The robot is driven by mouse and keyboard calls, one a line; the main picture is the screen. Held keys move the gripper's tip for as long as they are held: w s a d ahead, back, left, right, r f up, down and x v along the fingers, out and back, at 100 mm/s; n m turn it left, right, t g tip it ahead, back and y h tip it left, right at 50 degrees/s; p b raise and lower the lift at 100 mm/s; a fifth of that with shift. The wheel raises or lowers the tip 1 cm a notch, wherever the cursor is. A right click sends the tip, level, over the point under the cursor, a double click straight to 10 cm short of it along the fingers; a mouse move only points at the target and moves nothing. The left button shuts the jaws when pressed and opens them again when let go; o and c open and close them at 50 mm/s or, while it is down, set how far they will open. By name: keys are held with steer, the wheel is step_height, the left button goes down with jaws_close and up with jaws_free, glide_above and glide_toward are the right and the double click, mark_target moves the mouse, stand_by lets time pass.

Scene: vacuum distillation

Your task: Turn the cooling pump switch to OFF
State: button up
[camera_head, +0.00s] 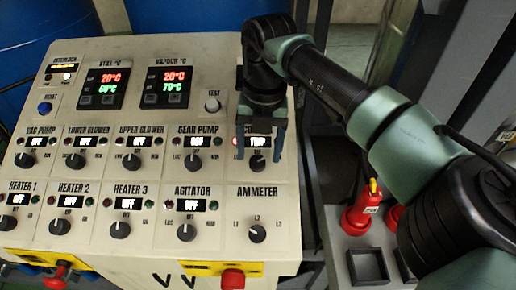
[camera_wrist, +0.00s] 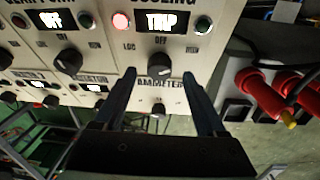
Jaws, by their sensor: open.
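The cooling pump switch is a black round knob (camera_head: 257,162) on the cream control panel, below a display (camera_head: 257,141) partly hidden by my gripper. In the wrist view the knob (camera_wrist: 160,64) sits under a display reading TRIP (camera_wrist: 161,22), with OFF marked above it and LOC to its left. A red lamp (camera_wrist: 121,21) looks lit left of the display. My gripper (camera_head: 260,156) is open and points down at the panel. In the wrist view its two fingers (camera_wrist: 159,74) stand either side of the knob; I cannot tell whether they touch it.
The gear pump knob (camera_head: 193,161) is to the left, and the ammeter knob (camera_head: 257,234) is below. Other displays read OFF. A red emergency button (camera_head: 232,279) is on the lower panel. Red connectors (camera_head: 361,213) stand at the right, beside grey metal posts.

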mark_target(258, 164)
steer(key=shift+a+f+p, duration=0.1)
steer(key=shift+f+p, duration=0.2)
steer(key=shift+f, duration=0.95)
jaws_close()
